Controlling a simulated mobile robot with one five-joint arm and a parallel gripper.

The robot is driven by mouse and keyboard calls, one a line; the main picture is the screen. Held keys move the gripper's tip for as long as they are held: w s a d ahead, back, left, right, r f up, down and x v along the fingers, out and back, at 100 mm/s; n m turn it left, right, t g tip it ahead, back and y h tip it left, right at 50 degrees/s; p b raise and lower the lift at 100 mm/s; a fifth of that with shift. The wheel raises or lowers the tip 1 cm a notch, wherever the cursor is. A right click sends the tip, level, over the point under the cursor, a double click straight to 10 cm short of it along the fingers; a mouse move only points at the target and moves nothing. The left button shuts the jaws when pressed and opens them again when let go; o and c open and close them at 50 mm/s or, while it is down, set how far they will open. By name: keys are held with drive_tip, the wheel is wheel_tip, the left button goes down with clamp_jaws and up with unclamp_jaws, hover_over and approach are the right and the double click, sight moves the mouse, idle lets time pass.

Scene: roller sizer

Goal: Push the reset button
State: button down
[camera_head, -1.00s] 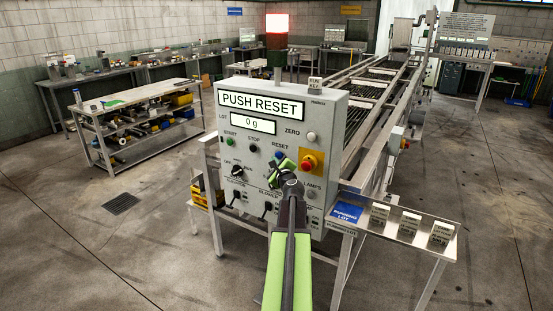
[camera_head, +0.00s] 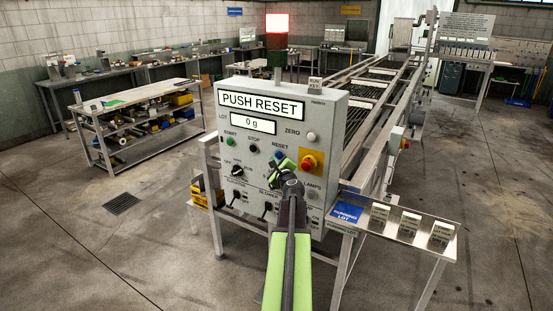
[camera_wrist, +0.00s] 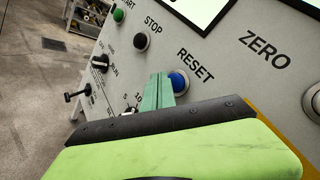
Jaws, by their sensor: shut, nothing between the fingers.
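The grey control panel (camera_head: 232,112) faces me, and its display (camera_head: 262,105) reads "PUSH RESET". The blue reset button (camera_head: 280,154) sits under the RESET label, and it also shows in the wrist view (camera_wrist: 180,82). My gripper (camera_head: 277,163) is shut and empty, with its tip at the panel just below and left of the blue button. In the wrist view the green fingers (camera_wrist: 160,88) overlap the button's left edge. I cannot tell whether they touch it or whether it is pressed in.
The black stop button (camera_head: 253,149), green start button (camera_head: 231,141), white zero button (camera_head: 311,136) and red emergency button (camera_head: 308,162) are close by. Selector knobs lie below. A tray shelf (camera_head: 405,235) juts out at right. A red lamp (camera_head: 277,24) is lit above.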

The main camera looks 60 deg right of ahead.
drive_tip(key=shift+d, duration=0.45)
drive_tip(key=shift+d, duration=0.5)
idle(0.7)
drive_tip(key=shift+a, duration=0.95)
drive_tip(key=shift+a, duration=0.1)
drive_tip(key=a, duration=0.4)
drive_tip(key=shift+a, duration=0.4)
idle(0.3)
